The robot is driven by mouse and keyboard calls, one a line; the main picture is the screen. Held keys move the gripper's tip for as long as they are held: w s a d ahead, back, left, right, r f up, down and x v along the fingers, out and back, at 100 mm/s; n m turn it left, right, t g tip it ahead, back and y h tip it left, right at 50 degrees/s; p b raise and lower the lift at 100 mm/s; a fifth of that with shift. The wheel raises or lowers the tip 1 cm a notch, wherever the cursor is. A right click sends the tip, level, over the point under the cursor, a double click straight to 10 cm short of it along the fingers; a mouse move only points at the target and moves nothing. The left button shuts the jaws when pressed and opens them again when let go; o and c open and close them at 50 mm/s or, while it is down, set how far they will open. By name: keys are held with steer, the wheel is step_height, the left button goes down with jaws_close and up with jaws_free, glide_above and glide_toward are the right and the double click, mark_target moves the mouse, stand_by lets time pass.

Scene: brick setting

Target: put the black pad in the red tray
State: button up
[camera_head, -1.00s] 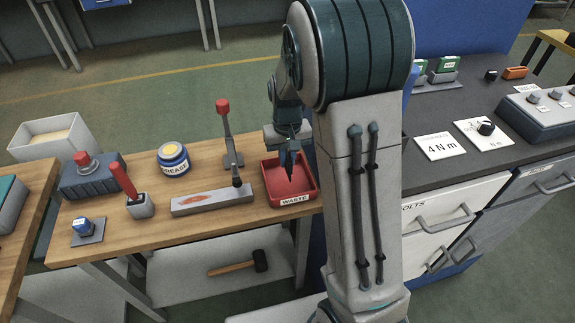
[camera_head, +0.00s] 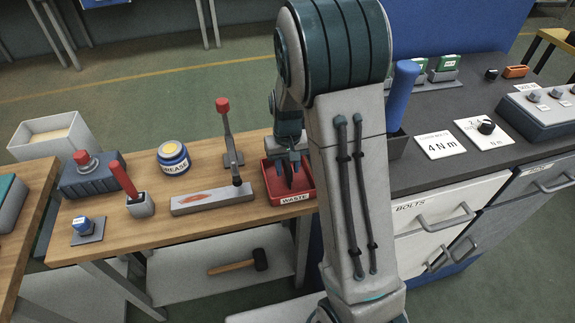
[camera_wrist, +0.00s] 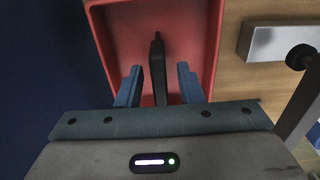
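The red tray (camera_head: 307,185), labelled WASTE, sits at the right end of the wooden bench and fills much of the wrist view (camera_wrist: 195,30). My gripper (camera_head: 288,182) is low over the tray, with its fingertips inside the rim. In the wrist view, its two blue fingers (camera_wrist: 158,85) stand apart. The black pad (camera_wrist: 158,70) is between them, seen narrow and edge-on, with a visible gap on each side. The pad is within the tray's outline; I cannot tell how it rests on the floor of the tray.
A grey block (camera_head: 212,200) with a red mark and a red-topped lever (camera_head: 228,140) stand just left of the tray. A grease tin (camera_head: 173,158) and a red-handled tool (camera_head: 125,180) are further left. A dark counter (camera_head: 440,180) lies to the right.

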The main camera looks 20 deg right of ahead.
mark_target(287, 164)
step_height(287, 164, up, 12)
steer(key=s+r+t, duration=0.1)
steer(key=s+r, duration=0.1)
steer(key=s, duration=0.8)
steer(key=s+r+t, duration=0.1)
steer(key=s+r, duration=0.1)
steer(key=s, duration=0.8)
steer(key=shift+a+t, duration=0.15)
steer(key=shift+t, duration=0.25)
